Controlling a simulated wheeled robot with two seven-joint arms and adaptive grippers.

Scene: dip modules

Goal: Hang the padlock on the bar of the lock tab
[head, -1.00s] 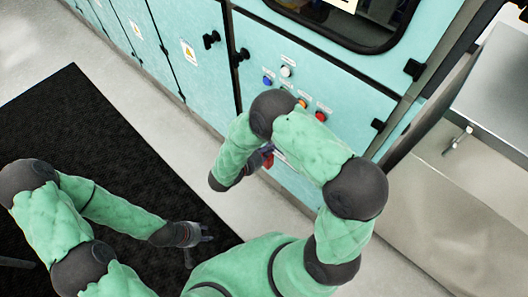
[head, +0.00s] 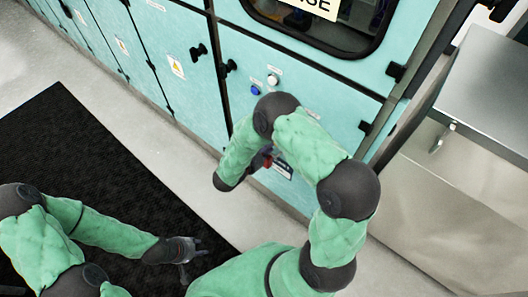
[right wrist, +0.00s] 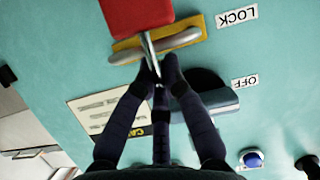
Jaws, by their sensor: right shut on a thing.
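The red padlock (right wrist: 138,15) shows at the top of the right wrist view, its body partly cut off. Its steel shackle (right wrist: 150,48) crosses in front of the lock tab, a yellow plate (right wrist: 126,44) with a grey bar (right wrist: 182,40). I cannot tell whether the shackle is around the bar or only in front of it. My right gripper (right wrist: 158,78) is shut on the shackle, close to the tab. In the head view the right gripper (head: 266,160) is small and partly hidden by my arm. My left gripper (head: 196,246) is open and empty, away from the cabinet.
Beside the tab are a dark switch handle (right wrist: 212,102) by the OFF label, a caution plate (right wrist: 108,114) and a blue button (right wrist: 252,158). A steel counter (head: 485,85) stands right of the teal cabinet (head: 310,85). A black mat (head: 90,160) covers the floor at left.

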